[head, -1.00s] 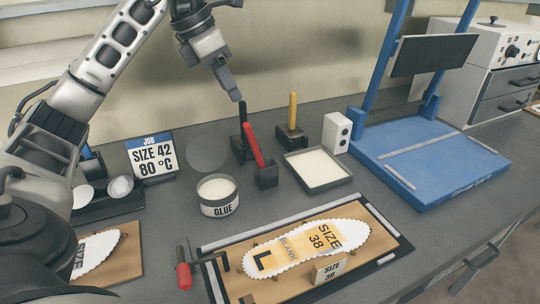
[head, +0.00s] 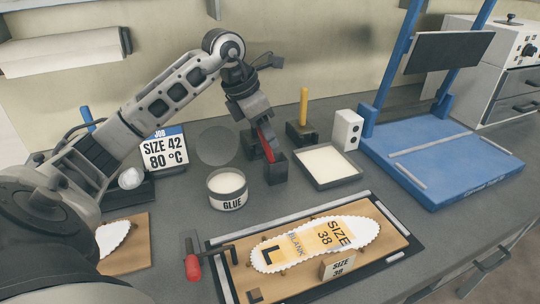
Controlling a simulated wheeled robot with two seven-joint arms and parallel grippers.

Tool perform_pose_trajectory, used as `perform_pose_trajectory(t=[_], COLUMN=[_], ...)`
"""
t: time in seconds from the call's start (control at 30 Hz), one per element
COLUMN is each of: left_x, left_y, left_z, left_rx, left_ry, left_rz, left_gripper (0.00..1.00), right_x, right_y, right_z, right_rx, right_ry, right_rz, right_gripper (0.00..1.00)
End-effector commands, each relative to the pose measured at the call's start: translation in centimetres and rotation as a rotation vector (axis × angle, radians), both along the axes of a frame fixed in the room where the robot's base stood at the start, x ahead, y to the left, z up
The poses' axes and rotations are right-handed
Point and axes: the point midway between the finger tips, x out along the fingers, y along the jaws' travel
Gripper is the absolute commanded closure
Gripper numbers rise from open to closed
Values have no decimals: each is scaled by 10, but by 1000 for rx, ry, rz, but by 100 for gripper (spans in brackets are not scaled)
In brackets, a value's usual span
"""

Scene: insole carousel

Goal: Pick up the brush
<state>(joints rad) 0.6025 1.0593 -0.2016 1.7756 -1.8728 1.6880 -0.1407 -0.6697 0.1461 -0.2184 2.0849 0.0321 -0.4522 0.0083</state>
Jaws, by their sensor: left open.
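A red-handled tool (head: 266,145), which looks like the brush, leans in a small black holder (head: 276,168) behind and right of the glue pot (head: 228,189). Its upper end is hidden behind my gripper. My left gripper (head: 264,140) is open, pointing down, with its fingers at the red handle. I cannot tell whether they touch it. A yellow-handled tool (head: 304,103) stands upright in another black holder (head: 301,134) to the right. My right gripper is not in view.
A shallow tray (head: 325,166), a white block (head: 346,130) and a blue press (head: 440,160) stand to the right. An insole (head: 290,250) on a board lies in front, with a red-handled clamp (head: 193,266) beside it. A job sign (head: 164,148) stands left.

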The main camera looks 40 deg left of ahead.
Motion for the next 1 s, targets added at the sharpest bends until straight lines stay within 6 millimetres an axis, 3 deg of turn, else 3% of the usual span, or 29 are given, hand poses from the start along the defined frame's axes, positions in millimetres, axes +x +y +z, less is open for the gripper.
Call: perform_pose_trajectory(t=[0.17,0.33,0.67,0.87,1.0], left_x=[0,0,0,0,0], left_y=[0,0,0,1,1], left_z=[0,0,4,37,65], left_rx=[0,0,1,2,2], left_ry=[0,0,0,-1,-1], left_rz=[0,0,0,1,1], left_gripper=[56,100,100,100,100], right_x=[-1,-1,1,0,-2], right_y=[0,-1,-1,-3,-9], right_z=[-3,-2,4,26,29], right_rx=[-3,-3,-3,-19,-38], right_ry=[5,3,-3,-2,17], right_rz=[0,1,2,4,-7], right_gripper=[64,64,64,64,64])
